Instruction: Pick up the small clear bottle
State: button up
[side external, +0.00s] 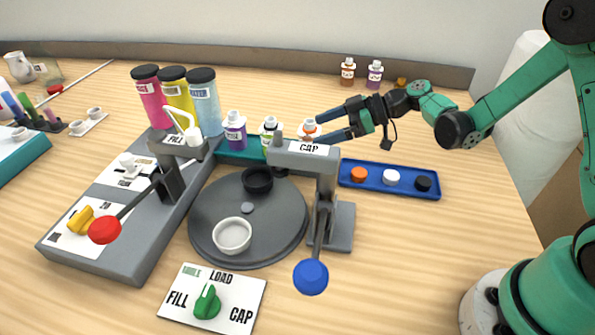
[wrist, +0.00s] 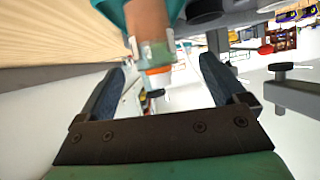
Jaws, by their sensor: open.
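A small clear bottle with an orange band (side external: 309,127) stands at the right end of a teal rack (side external: 232,155) in the side view. My gripper (side external: 324,128) is open and reaches in from the right at bottle height, its dark blue fingertips close beside this bottle. In the wrist view the orange-banded bottle (wrist: 156,62) appears ahead of and between the two spread fingers (wrist: 162,78). I cannot tell whether a finger touches it. A purple-labelled bottle (side external: 235,132) and a green-labelled bottle (side external: 268,132) stand to its left on the rack.
The grey CAP press (side external: 303,150) with a blue-knobbed lever stands just in front of the bottle. A blue tray (side external: 375,192) with orange, white and black caps lies below my gripper. Tall pink, yellow and blue cylinders (side external: 204,100) stand left. A grey turntable (side external: 285,225) is in front.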

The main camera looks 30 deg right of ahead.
jog(key=shift+w+d+f+n+y, duration=0.15)
jog(key=shift+f+n+y, duration=0.15)
jog(key=shift+f, duration=0.15)
jog(key=shift+w+a+f, duration=0.15)
jog(key=shift+w+a, duration=0.05)
jog(key=shift+a, duration=0.05)
jog(key=x, duration=0.5)
jog(key=c, duration=1.3)
jog(key=shift+c, duration=0.2)
jog(key=shift+r, duration=0.25)
